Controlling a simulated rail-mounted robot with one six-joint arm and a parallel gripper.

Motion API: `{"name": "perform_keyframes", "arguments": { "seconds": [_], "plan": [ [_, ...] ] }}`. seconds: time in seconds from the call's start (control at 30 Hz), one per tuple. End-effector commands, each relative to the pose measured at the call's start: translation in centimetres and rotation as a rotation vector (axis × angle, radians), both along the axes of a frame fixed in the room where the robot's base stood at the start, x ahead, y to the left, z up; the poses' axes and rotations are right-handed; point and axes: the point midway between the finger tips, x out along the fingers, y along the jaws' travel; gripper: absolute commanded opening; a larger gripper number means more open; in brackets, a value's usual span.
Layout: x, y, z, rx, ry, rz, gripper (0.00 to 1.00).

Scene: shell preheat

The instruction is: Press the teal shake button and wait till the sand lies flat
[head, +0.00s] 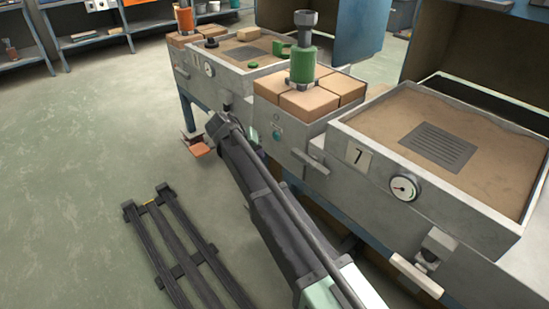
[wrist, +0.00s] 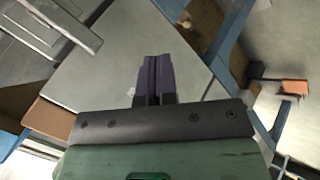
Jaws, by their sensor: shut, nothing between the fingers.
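The teal shake button (head: 277,135) is a small round disc on the grey front panel of the middle unit in the head view. My gripper (wrist: 154,62) is shut and empty; its dark fingers are together in the wrist view, in front of a pale grey surface. In the head view my arm reaches up and left, its end left of the button; the fingertips are hard to make out there. I cannot pick out the button in the wrist view. The right sand box (head: 345,118), marked 7, holds brown sand (head: 483,134) around a dark grate; the sand looks slightly uneven near its edges.
Left of the middle unit is another sand box (head: 187,82) with a gauge. Tan blocks (head: 310,103) and a green cylinder (head: 303,66) stand on the middle unit. A dark rail track (head: 180,250) lies on the floor. An orange object (wrist: 295,87) shows at right in the wrist view.

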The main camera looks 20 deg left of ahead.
Motion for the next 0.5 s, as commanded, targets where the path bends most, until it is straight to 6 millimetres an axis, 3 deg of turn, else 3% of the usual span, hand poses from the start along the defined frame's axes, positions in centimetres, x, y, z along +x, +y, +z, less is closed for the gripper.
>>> {"name": "perform_keyframes", "arguments": {
  "seconds": [0.03, 0.2, 0.5],
  "plan": [
    [0.8, 1.9, -2.0, -0.011, -0.033, -0.003, 0.00],
    [1.7, 4.6, -2.3, -0.034, -0.120, -0.028, 0.00],
    [1.7, 4.8, -1.9, -0.036, -0.132, -0.033, 0.00]
  ]
}}
